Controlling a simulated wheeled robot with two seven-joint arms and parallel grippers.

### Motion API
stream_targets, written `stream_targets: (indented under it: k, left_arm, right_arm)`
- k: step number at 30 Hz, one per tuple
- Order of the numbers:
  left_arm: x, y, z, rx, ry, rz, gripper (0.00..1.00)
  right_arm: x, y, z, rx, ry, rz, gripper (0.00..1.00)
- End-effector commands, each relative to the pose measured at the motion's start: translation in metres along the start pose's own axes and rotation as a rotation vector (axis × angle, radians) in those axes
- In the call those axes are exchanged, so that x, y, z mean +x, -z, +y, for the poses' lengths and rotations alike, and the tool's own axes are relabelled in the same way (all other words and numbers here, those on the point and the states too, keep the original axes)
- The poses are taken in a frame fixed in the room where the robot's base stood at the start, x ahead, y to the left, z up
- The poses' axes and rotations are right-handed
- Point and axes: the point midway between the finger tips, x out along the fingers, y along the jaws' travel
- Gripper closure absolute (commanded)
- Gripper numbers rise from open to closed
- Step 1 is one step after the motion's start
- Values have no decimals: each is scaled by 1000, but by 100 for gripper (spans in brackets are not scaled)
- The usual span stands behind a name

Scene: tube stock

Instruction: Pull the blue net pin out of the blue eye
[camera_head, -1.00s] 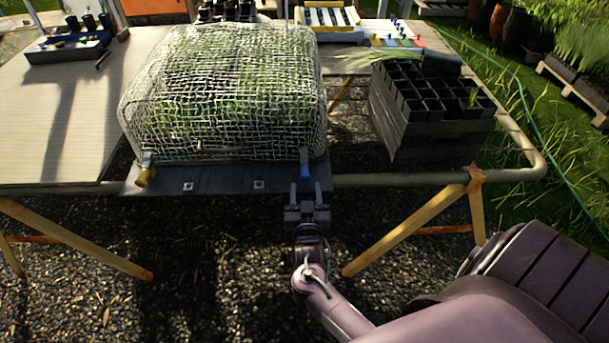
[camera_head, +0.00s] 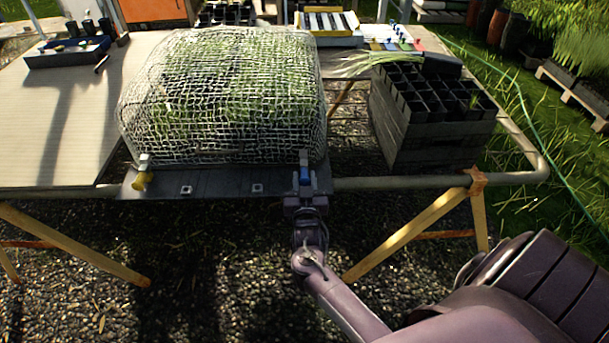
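The blue net pin (camera_head: 304,176) stands at the front right corner of the white net cover (camera_head: 222,95), at the grey strip (camera_head: 222,185) along the table's front edge. The blue eye is too small and covered to make out apart from the pin. My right gripper (camera_head: 304,181) is at the pin from the front, with a finger on each side of its blue part. I cannot tell whether the fingers touch it. A yellow pin (camera_head: 142,180) sits at the net's front left corner. My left gripper is not in view.
A dark crate of black pots (camera_head: 430,135) stands right of the net. A metal table rail (camera_head: 430,182) runs along the front. Small trays (camera_head: 325,25) stand at the back. The pale tabletop at left (camera_head: 60,135) is mostly clear.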

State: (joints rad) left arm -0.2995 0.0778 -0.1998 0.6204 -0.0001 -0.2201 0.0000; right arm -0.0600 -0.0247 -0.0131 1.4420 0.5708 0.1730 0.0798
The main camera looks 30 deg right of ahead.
Motion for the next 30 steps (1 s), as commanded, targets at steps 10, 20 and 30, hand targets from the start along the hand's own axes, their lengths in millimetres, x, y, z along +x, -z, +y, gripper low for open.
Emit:
stream_targets:
  k: [10, 20, 30]
  left_arm:
    - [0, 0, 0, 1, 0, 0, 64]
    - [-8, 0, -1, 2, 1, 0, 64]
    - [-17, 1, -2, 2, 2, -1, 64]
  right_arm:
    - [0, 0, 0, 0, 0, 0, 86]
    - [-14, 1, 0, 0, 0, -2, 86]
    - [-31, 1, 0, 0, 0, -1, 86]
